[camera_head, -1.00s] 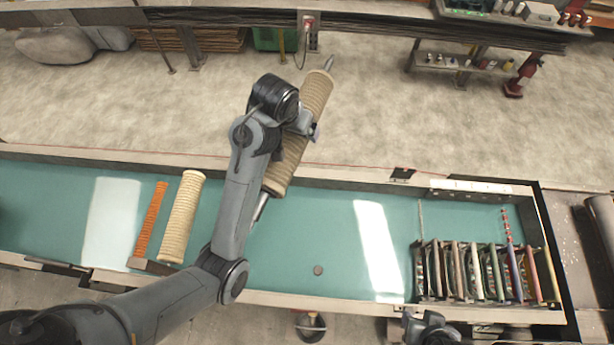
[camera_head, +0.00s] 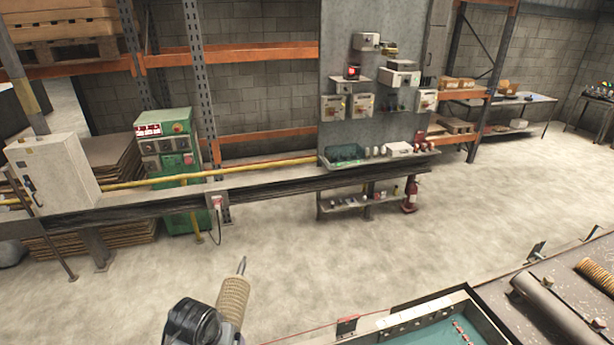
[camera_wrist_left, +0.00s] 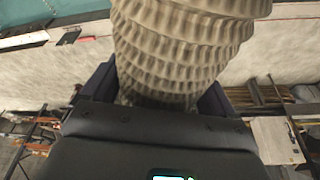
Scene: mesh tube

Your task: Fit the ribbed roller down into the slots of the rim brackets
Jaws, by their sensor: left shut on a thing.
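The ribbed roller (camera_head: 233,297) is tan with a thin metal shaft end, and only its upper end shows at the bottom of the head view. In the left wrist view its ribbed body (camera_wrist_left: 175,45) fills the top middle. My left gripper (camera_wrist_left: 155,98) is shut on it, with a dark finger on each side. The roller is tilted and held above the surroundings. My right gripper is not in view. A bracket-like fitting (camera_head: 346,325) stands on the rim of the green-bedded table (camera_head: 440,332); its slot is too small to make out.
A dark machine bed with a grey cylinder (camera_head: 553,312) and an orange-brown ribbed roll (camera_head: 597,277) lies at the lower right. A long rail (camera_head: 270,187) crosses behind. Concrete floor (camera_head: 330,255) lies clear between them.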

